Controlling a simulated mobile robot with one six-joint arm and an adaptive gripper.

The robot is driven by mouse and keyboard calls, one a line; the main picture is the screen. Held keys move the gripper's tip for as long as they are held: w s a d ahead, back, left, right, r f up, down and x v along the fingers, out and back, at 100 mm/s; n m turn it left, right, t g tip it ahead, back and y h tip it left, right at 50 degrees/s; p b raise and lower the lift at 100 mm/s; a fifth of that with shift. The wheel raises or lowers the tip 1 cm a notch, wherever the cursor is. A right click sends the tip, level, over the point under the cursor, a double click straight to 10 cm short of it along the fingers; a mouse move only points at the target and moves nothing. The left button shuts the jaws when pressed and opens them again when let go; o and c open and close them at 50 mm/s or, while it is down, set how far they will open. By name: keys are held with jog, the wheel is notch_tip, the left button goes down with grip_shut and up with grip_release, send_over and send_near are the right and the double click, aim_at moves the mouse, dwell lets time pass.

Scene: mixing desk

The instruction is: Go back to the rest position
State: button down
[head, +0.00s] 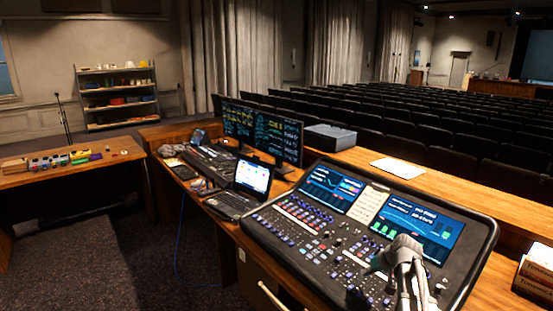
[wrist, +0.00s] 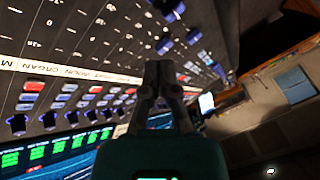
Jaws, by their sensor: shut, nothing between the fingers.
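My gripper (head: 377,265) is over the lower right part of the mixing desk (head: 300,240), close to its knobs and faders in the head view. In the wrist view my gripper (wrist: 158,66) is shut and its fingers hold nothing. The mixing desk (wrist: 60,80) fills the left of that view, with rows of knobs, lit buttons and part of a screen. I cannot tell whether the fingertips touch the panel. My arm hides part of the desk's right side.
A laptop (head: 246,186) and two monitors (head: 262,132) stand left of the mixing desk. A paper sheet (head: 397,168) lies on the ledge behind. A side table (head: 70,175) stands at left, with open carpet between.

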jog(key=s+a+f+g+h, duration=0.1)
jog(key=s+a+g+h, duration=0.1)
jog(key=s+a, duration=0.5)
jog(key=s+a+f+g+h, duration=0.2)
jog(key=s+a, duration=0.5)
jog(key=s, duration=0.6)
jog(key=shift+g+h, duration=0.4)
